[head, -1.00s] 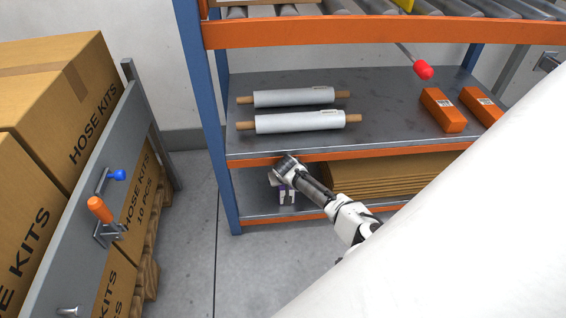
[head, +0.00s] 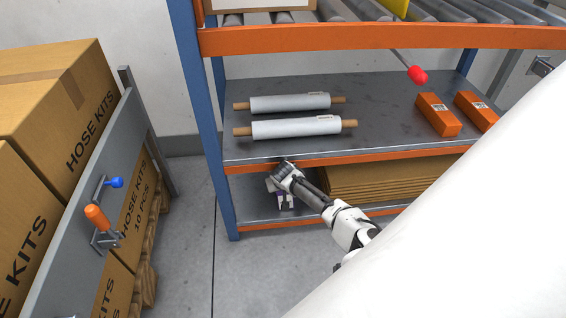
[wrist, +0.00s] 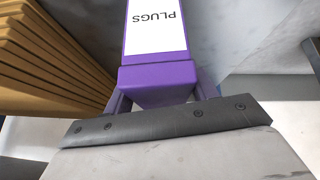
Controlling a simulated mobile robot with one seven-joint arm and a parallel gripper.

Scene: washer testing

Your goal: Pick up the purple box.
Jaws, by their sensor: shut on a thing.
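The purple box (wrist: 158,77) fills the top middle of the wrist view, with a white label reading "PLUGS" on its upper face. My gripper (wrist: 162,98) is shut on it, with one finger on each side of its near end. In the head view my gripper (head: 284,201) is low at the left end of the rack's bottom shelf (head: 253,208), under the middle shelf's orange front edge. My wrist and the shelf above hide most of the box there; only a small purple patch shows.
A stack of flat cardboard (head: 375,180) lies right of my gripper on the bottom shelf. The middle shelf (head: 380,110) above holds two white rolls (head: 296,127) and orange boxes (head: 437,114). A blue rack post (head: 203,130) stands left. The floor in front is clear.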

